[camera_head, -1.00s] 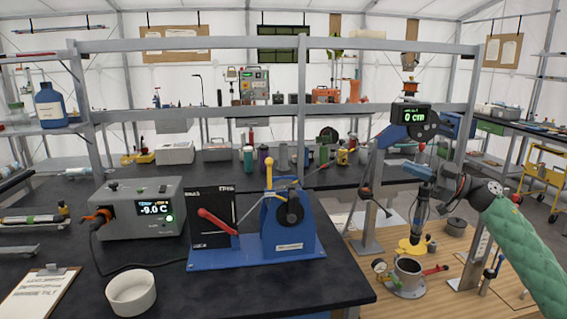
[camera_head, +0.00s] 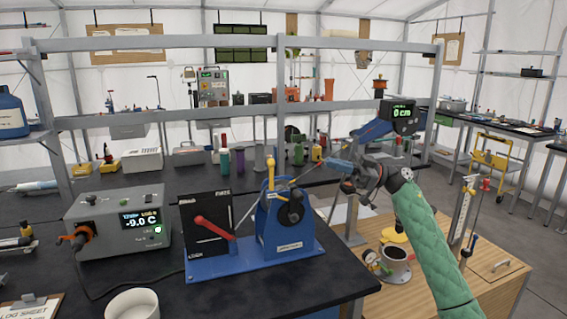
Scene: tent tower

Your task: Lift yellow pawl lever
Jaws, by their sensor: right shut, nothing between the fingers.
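The yellow pawl lever (camera_head: 270,172) stands upright on top of the blue winch housing (camera_head: 266,226), beside the dark round drum or hub (camera_head: 291,212). My right gripper (camera_head: 331,163) comes in from the right on a green-sleeved arm. It is shut and empty, to the right of the lever and slightly above the housing, pointing left. A clear gap separates it from the lever. My left gripper is not in view.
A black panel (camera_head: 206,230) with a red-handled lever (camera_head: 212,227) shares the blue base plate. A grey meter box (camera_head: 100,225) stands at left, and a white bowl (camera_head: 132,304) in front. A grey shelf frame (camera_head: 180,117) rises behind. A wooden bench (camera_head: 490,285) is at right.

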